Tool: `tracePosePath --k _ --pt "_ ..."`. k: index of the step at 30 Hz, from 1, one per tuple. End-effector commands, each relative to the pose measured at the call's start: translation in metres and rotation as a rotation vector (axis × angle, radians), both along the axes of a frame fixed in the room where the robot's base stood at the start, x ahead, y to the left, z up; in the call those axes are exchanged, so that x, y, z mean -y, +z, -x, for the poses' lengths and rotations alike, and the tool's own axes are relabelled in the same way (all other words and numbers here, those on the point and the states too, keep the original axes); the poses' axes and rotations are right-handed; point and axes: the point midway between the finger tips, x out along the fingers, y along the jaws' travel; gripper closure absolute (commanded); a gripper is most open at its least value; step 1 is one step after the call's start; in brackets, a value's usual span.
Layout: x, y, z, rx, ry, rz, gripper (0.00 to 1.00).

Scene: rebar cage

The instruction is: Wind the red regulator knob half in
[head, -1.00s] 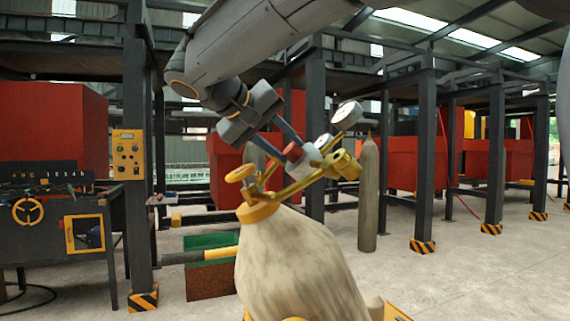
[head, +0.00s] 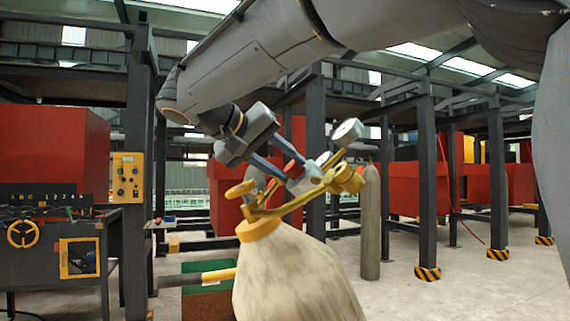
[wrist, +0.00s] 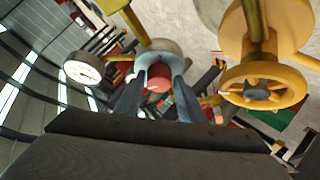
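The red regulator knob (wrist: 158,78) sits on a pale grey round regulator body (wrist: 158,55), part of a brass valve assembly (head: 330,183) on top of a gas cylinder (head: 285,275). My gripper (wrist: 159,90) points at the knob, one finger on each side of it. In the head view the knob shows as a small red patch between the fingertips (head: 292,170). The fingers look parted around the knob; I cannot make out whether they touch it. The white dial gauge (wrist: 82,68) is left of the knob in the wrist view.
The cylinder's yellow handwheel (wrist: 263,85) stands close to the right of my gripper in the wrist view; it also shows in the head view (head: 240,190). A second cylinder (head: 370,225) stands behind. A workbench (head: 60,250) is at left. Floor at right is clear.

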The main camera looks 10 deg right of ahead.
Motion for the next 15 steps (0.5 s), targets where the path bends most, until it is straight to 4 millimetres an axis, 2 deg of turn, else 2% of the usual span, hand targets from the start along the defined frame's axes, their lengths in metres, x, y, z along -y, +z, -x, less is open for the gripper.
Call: tracePosePath --k 1,2,11,15 --pt "0.000 0.000 0.000 -0.001 0.000 0.001 0.55" --pt "0.000 0.000 0.000 0.000 0.001 0.001 0.50" --pt "-0.001 0.002 0.000 0.004 0.003 0.001 0.50" --pt "-0.010 0.007 0.007 0.006 0.006 0.001 0.50"
